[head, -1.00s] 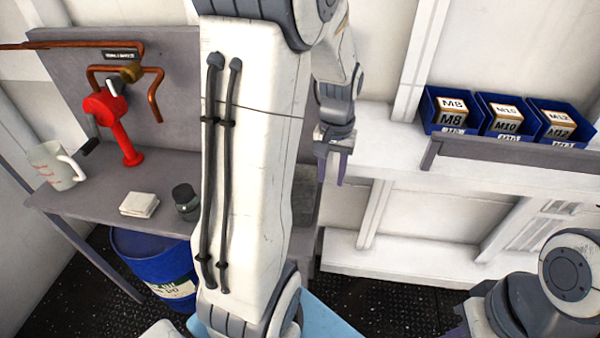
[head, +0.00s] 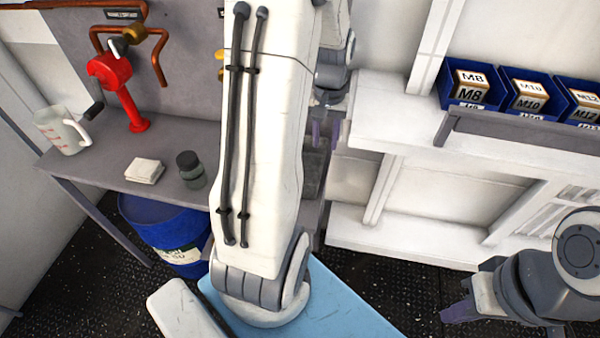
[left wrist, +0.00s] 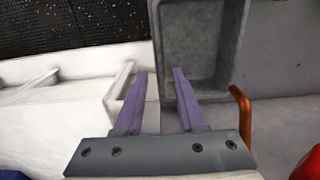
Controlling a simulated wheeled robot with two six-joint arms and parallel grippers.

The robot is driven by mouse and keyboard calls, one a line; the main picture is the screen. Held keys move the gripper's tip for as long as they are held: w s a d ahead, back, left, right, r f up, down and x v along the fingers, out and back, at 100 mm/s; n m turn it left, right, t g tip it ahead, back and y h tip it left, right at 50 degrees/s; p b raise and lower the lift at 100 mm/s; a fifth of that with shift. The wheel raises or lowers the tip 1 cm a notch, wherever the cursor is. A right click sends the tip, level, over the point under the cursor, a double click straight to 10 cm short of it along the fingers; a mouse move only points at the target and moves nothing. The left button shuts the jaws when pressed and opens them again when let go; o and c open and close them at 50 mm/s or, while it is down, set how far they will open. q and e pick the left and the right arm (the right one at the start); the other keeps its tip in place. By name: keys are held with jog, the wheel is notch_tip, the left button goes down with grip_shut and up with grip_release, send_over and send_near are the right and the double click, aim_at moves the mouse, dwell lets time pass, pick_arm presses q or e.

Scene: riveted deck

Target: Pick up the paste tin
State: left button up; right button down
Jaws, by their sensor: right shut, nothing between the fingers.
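I cannot surely tell any thing here as the paste tin. A small greenish jar with a dark lid (head: 191,170) stands upright on the grey bench (head: 90,172). My left gripper (head: 322,135) is partly hidden behind my own arm in the head view, beyond the jar to its right. The left wrist view shows its two purple fingers (left wrist: 160,74) apart, with nothing between them. A grey tray (left wrist: 232,60) lies beyond the fingers there; the part I see looks empty. My right gripper (head: 459,312) is shut and empty at the lower right, far from the bench.
On the bench are a folded white cloth (head: 145,170), a clear jug (head: 60,132) and a red pump (head: 128,98). A blue drum (head: 165,232) stands below. Blue bins (head: 468,92) sit on the right shelf. Copper pipe (head: 160,62) runs along the back. My left arm hides the middle.

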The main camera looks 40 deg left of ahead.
aim_at(312, 159)
pick_arm(q)
jog(key=f, duration=1)
jog(key=shift+s+f, duration=0.2)
jog(key=shift+s, duration=0.15)
grip_shut()
dwell(1.0)
